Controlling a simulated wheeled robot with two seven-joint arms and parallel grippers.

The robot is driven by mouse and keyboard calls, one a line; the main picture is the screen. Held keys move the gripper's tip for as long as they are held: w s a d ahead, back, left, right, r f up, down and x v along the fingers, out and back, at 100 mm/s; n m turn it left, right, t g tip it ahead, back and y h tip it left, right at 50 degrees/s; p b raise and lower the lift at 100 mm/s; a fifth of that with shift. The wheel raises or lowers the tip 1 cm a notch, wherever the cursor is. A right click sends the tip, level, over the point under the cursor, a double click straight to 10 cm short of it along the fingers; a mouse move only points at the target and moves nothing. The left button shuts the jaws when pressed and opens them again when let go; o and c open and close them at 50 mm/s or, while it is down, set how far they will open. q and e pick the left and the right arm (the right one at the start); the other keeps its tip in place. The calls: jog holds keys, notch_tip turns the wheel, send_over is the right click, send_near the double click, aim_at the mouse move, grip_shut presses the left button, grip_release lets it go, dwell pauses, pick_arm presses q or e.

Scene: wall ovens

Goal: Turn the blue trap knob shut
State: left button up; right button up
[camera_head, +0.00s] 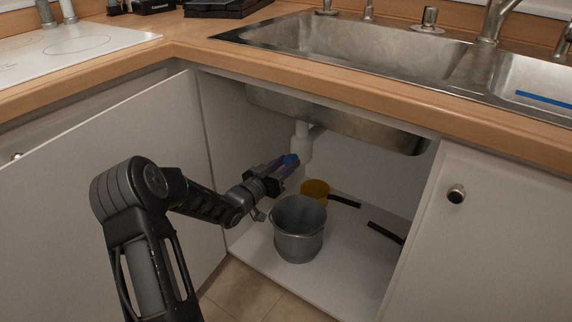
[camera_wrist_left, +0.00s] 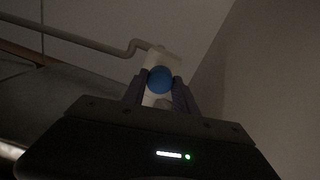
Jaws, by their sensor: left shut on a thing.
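The blue trap knob (camera_head: 291,160) is on the white drain pipe (camera_head: 301,142) under the sink. My left gripper (camera_head: 285,166) reaches into the open cabinet from the left and is shut on the knob. In the left wrist view the round blue knob (camera_wrist_left: 160,80) sits between the two finger tips (camera_wrist_left: 160,90), with the white pipe (camera_wrist_left: 158,61) behind it. The fingers hide part of the knob's sides. My right gripper is not in view.
A grey bucket (camera_head: 299,246) stands on the cabinet floor below my gripper. The open cabinet door (camera_head: 60,180) is at the left. The sink bowl (camera_head: 345,128) hangs above.

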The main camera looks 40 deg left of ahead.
pick_arm(q)
grip_shut()
jog(key=m+b, duration=0.8)
jog(key=m, duration=0.4)
jog(key=shift+d, duration=0.15)
jog(key=m, duration=0.5)
jog(key=shift+y, duration=0.4)
jog(key=shift+m, duration=0.4)
jog(key=o, duration=1.2)
grip_release()
jog(key=shift+s, duration=0.1)
